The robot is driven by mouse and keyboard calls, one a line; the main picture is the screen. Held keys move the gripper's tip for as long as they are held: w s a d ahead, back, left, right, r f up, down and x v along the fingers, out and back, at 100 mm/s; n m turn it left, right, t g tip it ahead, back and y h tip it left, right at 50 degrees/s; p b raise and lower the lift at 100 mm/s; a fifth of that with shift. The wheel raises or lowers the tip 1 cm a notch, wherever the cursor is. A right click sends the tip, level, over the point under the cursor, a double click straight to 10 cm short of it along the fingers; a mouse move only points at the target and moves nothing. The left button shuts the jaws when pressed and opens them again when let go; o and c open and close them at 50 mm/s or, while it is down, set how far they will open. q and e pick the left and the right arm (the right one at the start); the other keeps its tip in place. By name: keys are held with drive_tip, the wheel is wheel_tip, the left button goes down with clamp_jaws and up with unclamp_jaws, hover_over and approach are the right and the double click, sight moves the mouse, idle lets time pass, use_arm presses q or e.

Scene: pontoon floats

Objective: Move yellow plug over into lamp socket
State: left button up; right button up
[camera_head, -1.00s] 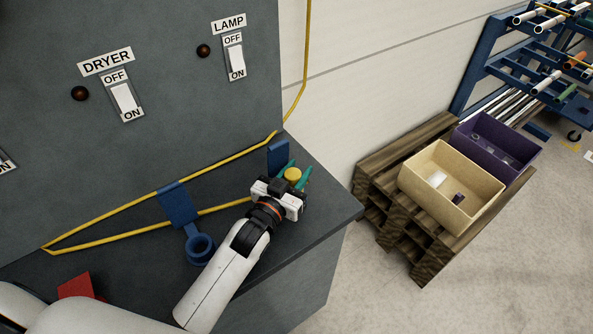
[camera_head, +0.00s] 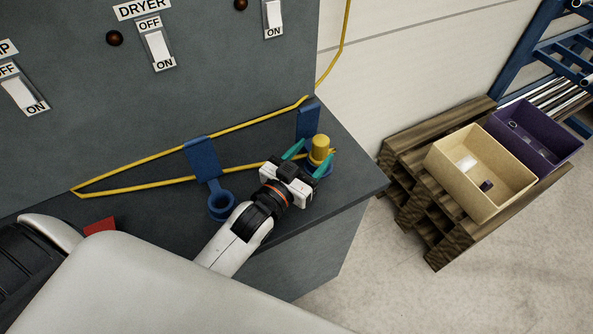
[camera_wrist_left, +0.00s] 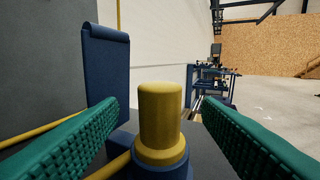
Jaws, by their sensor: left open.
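The yellow plug (camera_head: 320,148) stands upright in the right blue socket (camera_head: 325,172) on the dark bench shelf, below the rightmost switch. In the left wrist view the plug (camera_wrist_left: 160,115) sits in the blue ring of its holder (camera_wrist_left: 155,172). My left gripper (camera_head: 300,158) has green fingers. The second blue socket (camera_head: 222,205), to the left, is an empty ring. My right gripper is not in view.
A yellow cable (camera_head: 150,187) runs along the shelf and up the wall. A red piece (camera_head: 100,226) lies at the left, partly hidden by my arm. The grey switch panel (camera_head: 220,80) stands behind. A beige bin (camera_head: 440,165) and a purple bin (camera_head: 560,160) stand on wooden pallets at the right.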

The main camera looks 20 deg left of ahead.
use_arm(q)
drive_tip(key=v, duration=0.5)
drive_tip(key=shift+f+b, duration=0.1)
drive_tip(key=shift+b, duration=0.3)
drive_tip(key=shift+s+a, duration=0.1)
drive_tip(key=shift+s, duration=0.55)
